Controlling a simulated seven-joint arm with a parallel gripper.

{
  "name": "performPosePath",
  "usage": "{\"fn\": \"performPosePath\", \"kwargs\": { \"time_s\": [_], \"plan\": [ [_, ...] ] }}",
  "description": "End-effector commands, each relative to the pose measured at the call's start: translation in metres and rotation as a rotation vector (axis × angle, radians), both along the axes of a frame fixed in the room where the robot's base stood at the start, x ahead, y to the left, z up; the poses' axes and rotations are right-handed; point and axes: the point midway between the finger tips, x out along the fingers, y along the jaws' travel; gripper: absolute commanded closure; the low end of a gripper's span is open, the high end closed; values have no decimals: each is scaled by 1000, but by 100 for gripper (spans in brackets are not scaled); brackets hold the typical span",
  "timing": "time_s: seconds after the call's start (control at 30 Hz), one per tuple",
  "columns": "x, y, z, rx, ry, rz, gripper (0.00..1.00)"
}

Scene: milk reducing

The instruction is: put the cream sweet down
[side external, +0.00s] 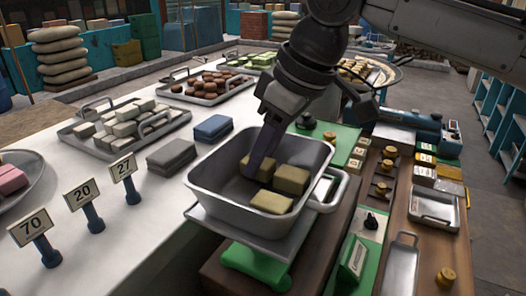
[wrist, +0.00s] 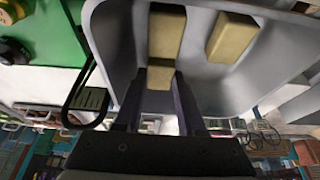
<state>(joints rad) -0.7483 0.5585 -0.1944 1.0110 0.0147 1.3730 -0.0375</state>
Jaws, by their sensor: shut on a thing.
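Three cream sweets, pale yellow-tan blocks, are in the grey metal pan (side external: 222,208) on the scale. My gripper (side external: 258,165) reaches down into the pan and is shut on the back-left cream sweet (side external: 268,171). In the wrist view the held sweet (wrist: 160,72) shows between the fingertips of my gripper (wrist: 158,82). A second cream sweet (side external: 291,180) lies to its right, and a third (side external: 271,203) lies nearer the front. Two free sweets also show on the pan floor in the wrist view (wrist: 166,32) (wrist: 232,38). I cannot tell whether the held sweet touches the floor.
The pan has raised walls and a handle (side external: 329,196) at right. The green scale (side external: 255,262) is beneath. Left are a tray of pale blocks (side external: 125,123), dark folded stacks (side external: 171,155) and number signs (side external: 83,194). Right are weights and a metal tray (side external: 433,208).

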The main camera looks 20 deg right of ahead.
Motion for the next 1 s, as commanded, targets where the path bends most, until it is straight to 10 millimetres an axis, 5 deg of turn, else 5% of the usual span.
{"fn": "performPosePath", "kwargs": {
  "time_s": [0.17, 0.2, 0.27, 0.63, 1.0],
  "plan": [
    [0, 0, -3, -1, 1, 0, 100],
    [0, 0, -3, -1, 1, 0, 58],
    [0, 0, -3, -1, 1, 0, 49],
    [0, 0, 1, 1, -1, 0, 49],
    [-15, -15, 53, 2, -1, -1, 49]
  ]
}}
